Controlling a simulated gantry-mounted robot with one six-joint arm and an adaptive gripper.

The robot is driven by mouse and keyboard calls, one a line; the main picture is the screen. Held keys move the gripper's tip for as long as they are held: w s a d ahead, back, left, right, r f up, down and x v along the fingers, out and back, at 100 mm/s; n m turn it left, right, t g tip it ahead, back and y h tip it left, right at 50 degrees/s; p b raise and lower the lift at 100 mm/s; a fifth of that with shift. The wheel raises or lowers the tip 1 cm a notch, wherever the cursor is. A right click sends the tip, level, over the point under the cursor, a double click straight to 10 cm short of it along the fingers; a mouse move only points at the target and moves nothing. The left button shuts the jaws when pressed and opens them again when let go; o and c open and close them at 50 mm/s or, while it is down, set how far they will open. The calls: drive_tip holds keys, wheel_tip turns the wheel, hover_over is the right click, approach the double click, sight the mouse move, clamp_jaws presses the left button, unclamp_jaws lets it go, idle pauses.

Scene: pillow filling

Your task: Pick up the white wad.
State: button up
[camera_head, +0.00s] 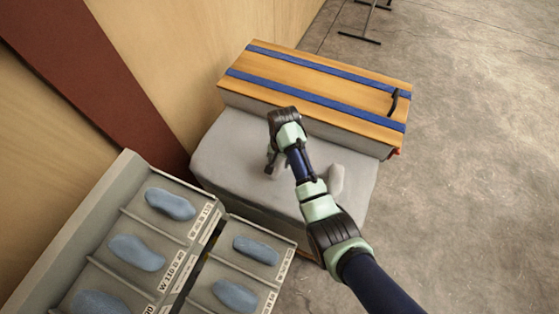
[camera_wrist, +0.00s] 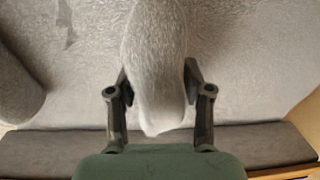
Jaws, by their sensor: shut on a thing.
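A white wad (camera_wrist: 155,60), long and rounded, stands between the two fingers of my gripper (camera_wrist: 158,88) in the wrist view. The fingers are shut on its sides near its lower end. In the head view my gripper (camera_head: 271,167) is low over the grey padded surface (camera_head: 228,150), and the wad in it is mostly hidden by my arm. I cannot tell whether the wad is clear of the surface. A second whitish wad (camera_head: 336,181) lies to the right, partly behind my arm; a similar one shows at the left edge of the wrist view (camera_wrist: 15,88).
A wooden box (camera_head: 320,85) with blue straps stands along the far side of the grey surface. A grey compartment rack (camera_head: 75,235) with several blue pads (camera_head: 135,252) and labels is at lower left. A wooden wall (camera_head: 165,50) rises behind. Bare floor (camera_head: 470,150) lies to the right.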

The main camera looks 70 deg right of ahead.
wheel_tip(320, 180, up, 18)
drive_tip(key=p, duration=0.8)
drive_tip(key=shift+r+p, duration=0.2)
drive_tip(key=shift+p, duration=0.1)
